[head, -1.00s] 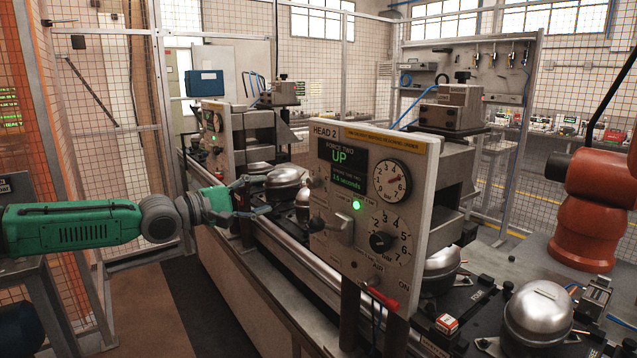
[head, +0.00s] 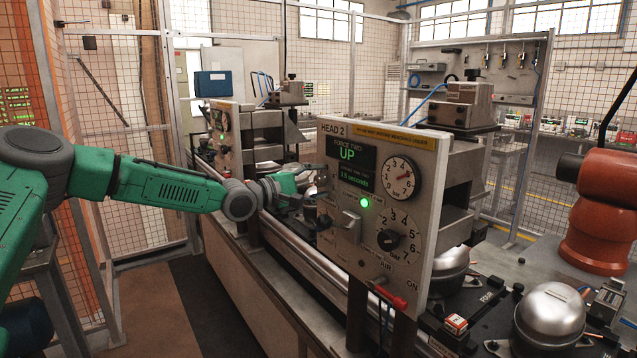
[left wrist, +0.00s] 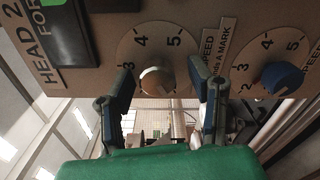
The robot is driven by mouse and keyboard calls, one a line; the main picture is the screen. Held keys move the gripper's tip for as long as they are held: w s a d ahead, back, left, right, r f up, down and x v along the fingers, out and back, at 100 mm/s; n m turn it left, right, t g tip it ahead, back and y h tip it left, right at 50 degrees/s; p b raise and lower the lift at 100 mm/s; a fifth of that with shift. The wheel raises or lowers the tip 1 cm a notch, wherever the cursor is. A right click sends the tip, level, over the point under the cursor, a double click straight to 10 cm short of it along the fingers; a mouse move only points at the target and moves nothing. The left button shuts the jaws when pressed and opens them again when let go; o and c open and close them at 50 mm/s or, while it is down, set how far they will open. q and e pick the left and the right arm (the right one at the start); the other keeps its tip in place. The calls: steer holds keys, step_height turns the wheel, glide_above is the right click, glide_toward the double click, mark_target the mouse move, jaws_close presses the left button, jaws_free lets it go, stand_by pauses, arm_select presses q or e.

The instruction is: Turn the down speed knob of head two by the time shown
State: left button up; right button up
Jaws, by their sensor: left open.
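The head two panel (head: 345,255) carries a lit display (head: 355,165) reading UP, with a line in seconds too small to read surely. My left gripper (head: 316,184) is open at the panel's left edge. In the left wrist view my left gripper (left wrist: 163,108) has one finger on each side of a metallic knob (left wrist: 157,82) on a numbered dial; whether they touch it I cannot tell. A blue knob (left wrist: 283,77) sits on a second dial to the right. Labels partly read SPEED; which is down speed is not readable. My right gripper is not in view.
A pressure gauge (head: 400,179), a lit green lamp (head: 364,202), a lever (head: 351,226), a black bar knob (head: 388,240) and a red air handle (head: 392,297) share the panel. Silver compressors (head: 549,320) stand behind it. Another head panel (head: 222,140) is farther left.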

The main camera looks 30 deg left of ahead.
arm_select(q)
jaws_close()
